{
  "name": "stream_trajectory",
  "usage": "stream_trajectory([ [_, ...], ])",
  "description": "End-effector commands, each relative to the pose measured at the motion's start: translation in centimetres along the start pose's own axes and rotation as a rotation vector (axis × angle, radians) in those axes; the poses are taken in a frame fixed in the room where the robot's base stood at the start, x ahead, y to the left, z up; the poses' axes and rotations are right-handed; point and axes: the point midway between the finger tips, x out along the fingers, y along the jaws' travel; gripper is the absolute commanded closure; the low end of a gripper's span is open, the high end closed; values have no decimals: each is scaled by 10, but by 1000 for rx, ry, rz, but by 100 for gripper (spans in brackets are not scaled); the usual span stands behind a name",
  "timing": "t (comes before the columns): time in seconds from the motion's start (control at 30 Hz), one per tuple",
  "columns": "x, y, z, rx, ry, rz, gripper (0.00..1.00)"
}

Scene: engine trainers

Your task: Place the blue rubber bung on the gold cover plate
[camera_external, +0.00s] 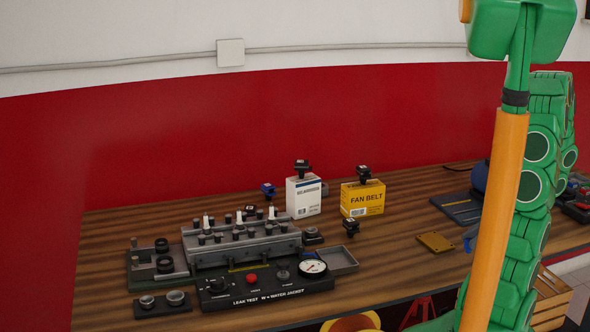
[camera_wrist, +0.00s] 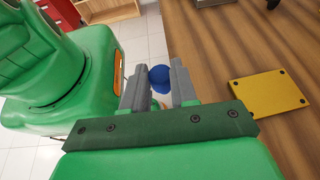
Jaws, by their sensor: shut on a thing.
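The blue rubber bung (camera_wrist: 160,78) is between the two grey fingers of my gripper (camera_wrist: 159,68) in the wrist view, and the gripper is shut on it. The gold cover plate (camera_wrist: 268,95) lies flat on the wooden table to the right of the gripper, apart from it. It also shows in the external view as a small plate (camera_external: 436,242) left of my arm. In that view my gripper is hidden behind my arm. A bit of blue shows at the arm's left edge beside the plate; I cannot tell whether it is the bung.
The engine block trainer (camera_external: 240,244), leak test panel (camera_external: 262,289), white box (camera_external: 304,197) and yellow fan belt box (camera_external: 362,198) stand to the left. A grey-blue mat (camera_external: 458,208) lies behind the plate. The table edge runs beside my gripper.

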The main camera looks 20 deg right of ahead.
Motion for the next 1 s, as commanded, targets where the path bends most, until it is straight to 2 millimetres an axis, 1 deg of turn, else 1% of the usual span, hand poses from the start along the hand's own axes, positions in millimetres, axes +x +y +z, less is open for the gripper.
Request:
stream_trajectory([
  [0.03, 2, -1, 8, 12, -1, -40, 100],
  [0.33, 7, -9, 42, 89, -3, -232, 100],
  [0.6, 5, -17, 70, 139, 1, -356, 100],
  [0.8, 3, -20, 82, 158, -1, -401, 100],
  [1.0, 3, -22, 86, 166, -4, -409, 100],
])
